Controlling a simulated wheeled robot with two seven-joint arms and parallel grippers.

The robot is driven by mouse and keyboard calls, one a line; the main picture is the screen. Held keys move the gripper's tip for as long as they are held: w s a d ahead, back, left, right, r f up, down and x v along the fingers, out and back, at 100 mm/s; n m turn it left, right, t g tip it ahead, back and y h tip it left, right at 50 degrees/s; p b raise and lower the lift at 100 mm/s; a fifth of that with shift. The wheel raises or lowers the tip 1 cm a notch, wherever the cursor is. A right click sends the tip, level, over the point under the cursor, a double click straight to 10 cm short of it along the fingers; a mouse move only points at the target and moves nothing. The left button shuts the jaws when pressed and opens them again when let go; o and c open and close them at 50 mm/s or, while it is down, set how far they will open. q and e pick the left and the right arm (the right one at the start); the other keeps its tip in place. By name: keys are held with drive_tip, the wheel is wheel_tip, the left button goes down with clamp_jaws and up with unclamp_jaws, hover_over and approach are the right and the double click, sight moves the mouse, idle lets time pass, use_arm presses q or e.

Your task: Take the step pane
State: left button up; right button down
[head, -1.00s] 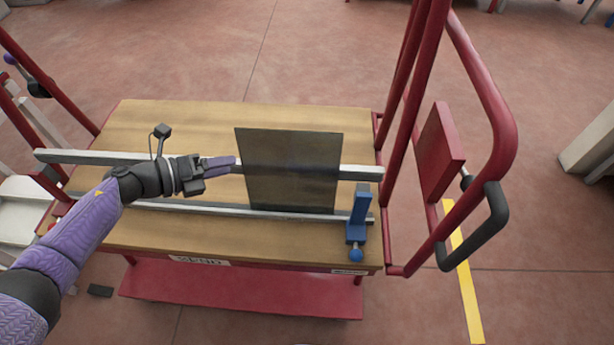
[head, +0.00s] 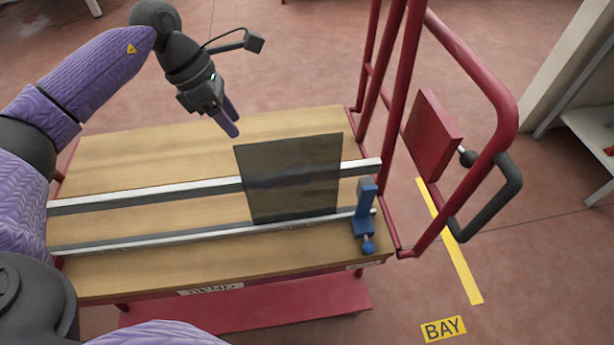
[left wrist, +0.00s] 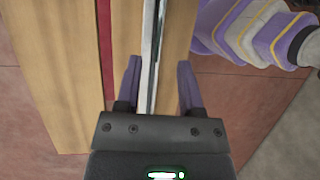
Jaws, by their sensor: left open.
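The step pane (head: 290,178) is a dark, see-through grey sheet. It stands upright at the trolley's rails in the head view, toward the right end of the wooden top. My left gripper (head: 235,127) is open and empty, just above and left of the pane's upper left corner, fingers pointing down and right. In the left wrist view its two purple fingers (left wrist: 159,62) are apart, with a thin pale and dark strip lying between them in the picture. I cannot tell whether that strip is a rail or the pane's edge. My right gripper is not in view.
Two pale metal rails (head: 140,197) run along the wooden trolley top (head: 150,270). A blue clamp-like stop (head: 364,215) stands right of the pane. Red tubular frames (head: 497,120) rise at the trolley's right end, with a red plate (head: 433,137). The wood left of the pane is clear.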

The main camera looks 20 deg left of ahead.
sight(250, 144)
use_arm(q)
drive_tip(key=b+x, duration=0.3)
drive_tip(key=x, duration=0.6)
drive_tip(key=shift+w+f, duration=0.15)
drive_tip(key=shift+f, duration=0.25)
drive_tip(key=shift+r, duration=0.1)
drive_tip(key=c, duration=0.6)
clamp_jaws()
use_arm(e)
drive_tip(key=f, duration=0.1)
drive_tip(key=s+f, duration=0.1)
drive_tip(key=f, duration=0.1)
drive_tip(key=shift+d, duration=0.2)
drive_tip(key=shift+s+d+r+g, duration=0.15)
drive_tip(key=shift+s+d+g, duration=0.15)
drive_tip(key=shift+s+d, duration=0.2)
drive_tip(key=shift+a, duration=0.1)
